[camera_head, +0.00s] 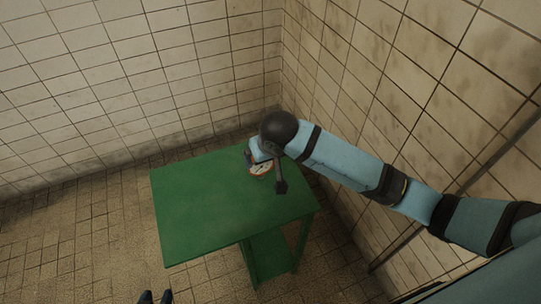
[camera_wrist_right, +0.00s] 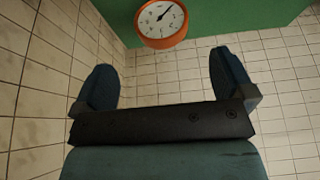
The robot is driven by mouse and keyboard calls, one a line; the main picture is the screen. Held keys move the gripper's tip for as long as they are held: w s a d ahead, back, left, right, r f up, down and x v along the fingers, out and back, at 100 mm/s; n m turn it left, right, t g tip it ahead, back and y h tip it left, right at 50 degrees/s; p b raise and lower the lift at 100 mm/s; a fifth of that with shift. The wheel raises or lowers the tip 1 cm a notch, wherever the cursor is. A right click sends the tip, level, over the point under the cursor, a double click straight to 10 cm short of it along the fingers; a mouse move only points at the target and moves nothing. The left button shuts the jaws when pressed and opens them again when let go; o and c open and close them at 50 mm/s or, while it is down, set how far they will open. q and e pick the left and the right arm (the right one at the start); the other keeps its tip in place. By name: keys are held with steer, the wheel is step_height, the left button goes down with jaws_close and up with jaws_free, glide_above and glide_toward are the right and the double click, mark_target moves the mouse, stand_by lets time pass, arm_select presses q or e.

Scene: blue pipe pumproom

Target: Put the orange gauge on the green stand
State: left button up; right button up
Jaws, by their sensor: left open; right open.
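The orange gauge (camera_head: 261,169) has a round white dial and an orange rim. It appears to lie face up on the green stand (camera_head: 195,205), near its back right edge. My right gripper (camera_head: 265,172) is over the gauge, open, with one finger on either side of it in the head view. My left gripper (camera_head: 156,297) shows only as two dark, parted fingertips at the bottom edge, open and empty.
The tiled floor (camera_head: 100,235) is clear to the left.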

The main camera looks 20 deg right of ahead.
steer(key=s+a+f+t+y, duration=0.1)
steer(key=s+f, duration=0.1)
steer(key=f, duration=0.1)
steer(key=s+a+f+n+y, duration=0.1)
steer(key=s+f, duration=0.2)
steer(key=f, duration=0.1)
steer(key=s+a+f+t+y, duration=0.1)
steer(key=s+f+y, duration=0.1)
steer(key=s+f, duration=0.1)
steer(key=shift+s+f+n+t, duration=0.2)
steer(key=shift+f+n+t, duration=0.1)
steer(key=shift+f, duration=0.1)
steer(key=s+d+f+t, duration=0.2)
steer(key=s+d, duration=0.1)
steer(key=s, duration=0.3)
steer(key=s+d+f+n+t, duration=0.1)
steer(key=s+d+f, duration=0.2)
steer(key=s, duration=0.2)
steer(key=shift+s+f+t+h, duration=0.35)
steer(key=shift+s+t+h, duration=0.05)
